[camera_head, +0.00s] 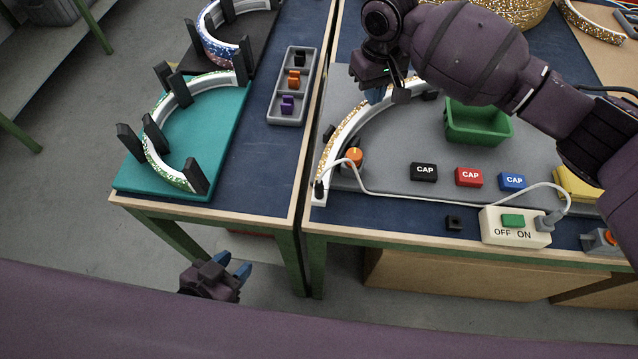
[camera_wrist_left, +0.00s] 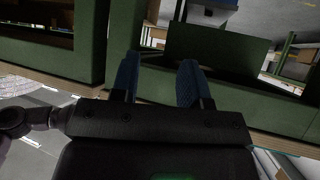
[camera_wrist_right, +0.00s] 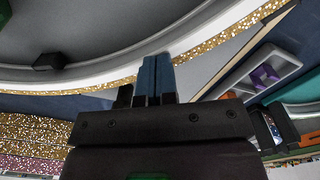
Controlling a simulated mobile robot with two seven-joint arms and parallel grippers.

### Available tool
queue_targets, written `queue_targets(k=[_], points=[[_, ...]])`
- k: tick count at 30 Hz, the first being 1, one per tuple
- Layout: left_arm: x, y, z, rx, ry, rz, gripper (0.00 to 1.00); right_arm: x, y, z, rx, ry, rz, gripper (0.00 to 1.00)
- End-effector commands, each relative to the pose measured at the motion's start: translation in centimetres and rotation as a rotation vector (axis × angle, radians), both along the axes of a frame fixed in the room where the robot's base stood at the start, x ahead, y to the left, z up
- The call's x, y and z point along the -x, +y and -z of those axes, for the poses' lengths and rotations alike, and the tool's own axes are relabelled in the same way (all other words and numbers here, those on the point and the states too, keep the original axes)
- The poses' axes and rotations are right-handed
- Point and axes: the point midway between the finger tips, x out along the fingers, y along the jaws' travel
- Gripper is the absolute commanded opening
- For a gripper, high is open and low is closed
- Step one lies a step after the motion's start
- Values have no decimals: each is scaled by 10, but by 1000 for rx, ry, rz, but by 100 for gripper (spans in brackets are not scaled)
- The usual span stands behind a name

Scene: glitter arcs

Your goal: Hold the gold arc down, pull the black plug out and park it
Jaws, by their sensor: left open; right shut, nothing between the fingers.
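The gold arc (camera_head: 340,135), a white curved channel with a glittery gold outer face, lies on a grey board and also crosses the right wrist view (camera_wrist_right: 215,42). A small black plug (camera_head: 319,187) with a white cable sits at its near end. My right gripper (camera_head: 376,95) is at the arc's upper stretch, its blue fingers together and empty; in the right wrist view the fingertips (camera_wrist_right: 157,62) overlap the gold edge, and contact cannot be told. My left gripper (camera_head: 236,267) is open and empty, in front of and below the table edge; the left wrist view shows its parted fingers (camera_wrist_left: 158,80).
An orange knob (camera_head: 355,157) stands beside the arc. A switch box (camera_head: 515,236) and a small black block (camera_head: 453,223) lie at the front. Black, red and blue caps (camera_head: 424,172) and a green bin (camera_head: 478,137) are on the board. A plug tray (camera_head: 273,109) is left.

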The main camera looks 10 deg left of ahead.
Motion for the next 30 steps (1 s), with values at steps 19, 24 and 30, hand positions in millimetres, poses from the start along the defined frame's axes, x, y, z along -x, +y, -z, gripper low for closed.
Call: queue_targets(k=[19,24,30], points=[[93,-93,-19,109,143,647,42,3,0,7,3,12,-1,0],[78,-103,-55,7,-11,855,42,3,0,8,3,12,-1,0],[31,-124,-106,-147,-284,1030,42,3,0,8,4,13,-1,0]])
